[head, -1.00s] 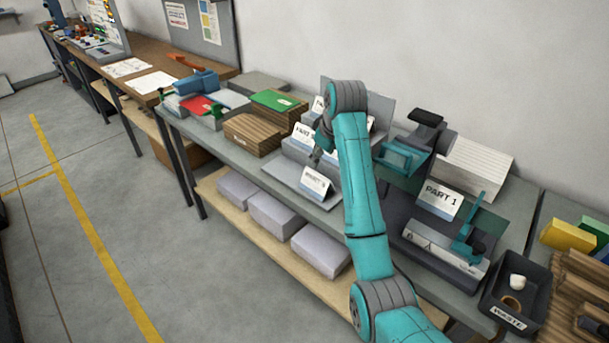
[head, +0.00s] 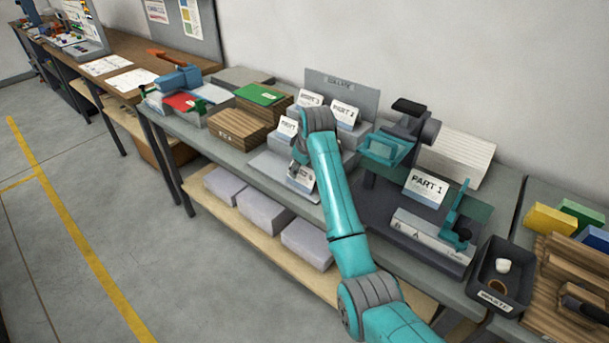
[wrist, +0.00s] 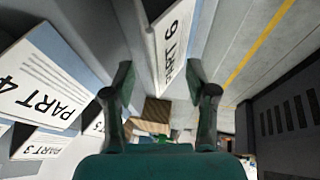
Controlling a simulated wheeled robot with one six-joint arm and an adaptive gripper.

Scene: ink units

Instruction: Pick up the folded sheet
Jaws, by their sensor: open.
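My gripper (wrist: 160,75) is open, its two dark fingers apart in the wrist view. A white folded sheet marked PART 6 (wrist: 172,45) stands just beyond the gap between the fingertips, its edge toward the camera; I cannot tell whether it touches a finger. In the head view this front sheet (head: 302,181) stands tent-like on the low front step of the grey collating rack (head: 265,161), with my gripper (head: 300,158) over it and partly hiding it. Other folded sheets stand close by: PART 4 (wrist: 45,80) and PART 3 (wrist: 40,146) show in the wrist view.
More folded sheets stand on the rack's higher steps, including one (head: 344,113) behind my wrist. A folded PART 1 sheet (head: 426,188) stands at the teal machine to the right. A black waste bin (head: 500,275) is at the right; a brown stack (head: 238,128) is to the left.

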